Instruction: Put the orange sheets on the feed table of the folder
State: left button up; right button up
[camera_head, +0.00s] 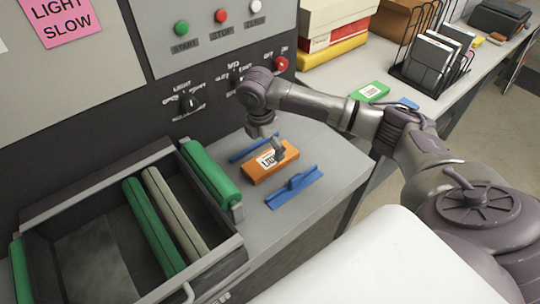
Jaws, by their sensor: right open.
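The orange sheets (258,174) show as a flat orange stack with a white printed label. They lie on the grey feed table (335,160) between two blue guides, one behind (238,156) and one in front (294,189). My right gripper (268,141) reaches in from the right and is at the back edge of the stack, pointing down. It is open, and its fingers are small and partly hidden by the wrist. I cannot tell whether a finger touches the stack. My left gripper is not in view.
Green and pale rollers (176,214) sit in an open grey frame at left. A control panel (225,40) with buttons and a red knob (280,64) rises close behind my gripper. A bench at right holds boxes, a green packet (370,92) and a wire rack (435,60).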

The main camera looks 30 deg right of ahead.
aim_at(266, 162)
notch_tip(266, 162, up, 6)
jog(key=a, duration=0.1)
jog(key=shift+r+b, duration=0.15)
jog(key=shift+b, duration=0.15)
jog(key=shift+s, duration=0.1)
